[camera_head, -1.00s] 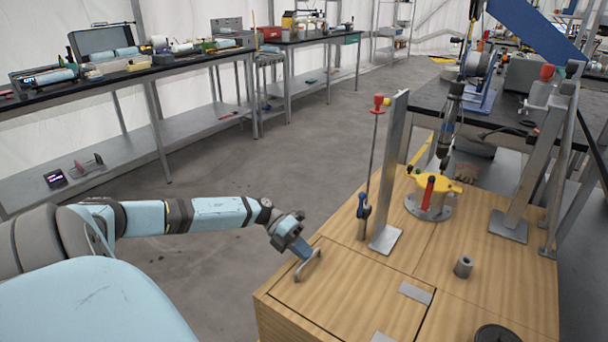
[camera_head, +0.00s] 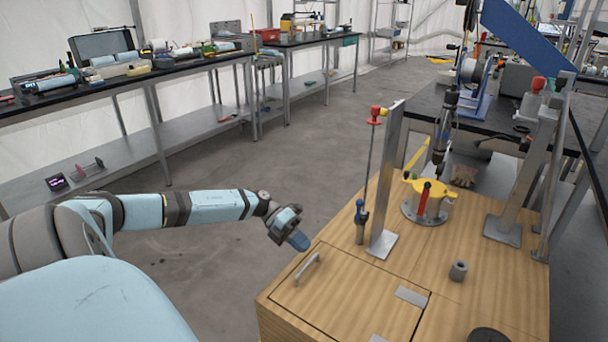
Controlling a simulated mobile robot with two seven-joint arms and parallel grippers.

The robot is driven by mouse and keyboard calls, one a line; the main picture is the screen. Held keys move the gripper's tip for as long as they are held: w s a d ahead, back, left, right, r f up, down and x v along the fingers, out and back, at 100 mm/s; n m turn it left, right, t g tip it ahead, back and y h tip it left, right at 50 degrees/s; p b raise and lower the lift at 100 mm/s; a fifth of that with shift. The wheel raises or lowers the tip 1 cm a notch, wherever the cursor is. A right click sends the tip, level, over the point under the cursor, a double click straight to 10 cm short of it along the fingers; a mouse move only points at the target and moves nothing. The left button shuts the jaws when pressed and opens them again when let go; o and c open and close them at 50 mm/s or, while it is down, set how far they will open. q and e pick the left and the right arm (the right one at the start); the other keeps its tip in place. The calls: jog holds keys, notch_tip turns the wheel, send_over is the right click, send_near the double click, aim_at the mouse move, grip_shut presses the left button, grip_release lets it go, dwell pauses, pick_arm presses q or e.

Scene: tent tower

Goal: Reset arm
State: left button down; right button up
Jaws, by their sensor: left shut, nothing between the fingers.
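My left arm comes in from the left. Its gripper (camera_head: 300,242) is shut and empty, just off the left edge of the wooden cabinet top. It is apart from the metal handle (camera_head: 307,269) on the wooden lid (camera_head: 345,295), which lies shut and flush in the top. My right gripper does not show.
The wooden cabinet (camera_head: 469,300) bears an upright metal plate (camera_head: 386,190), a thin rod with a red knob (camera_head: 375,118), a yellow-topped round fixture (camera_head: 424,200) and a small grey cylinder (camera_head: 458,270). A long workbench (camera_head: 110,87) stands back left. Grey floor (camera_head: 290,160) between is clear.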

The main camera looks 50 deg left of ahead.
pick_arm(q)
jog(key=v, duration=0.8)
jog(key=shift+a+p, duration=0.2)
jog(key=shift+p, duration=0.2)
jog(key=shift+w+r, duration=0.1)
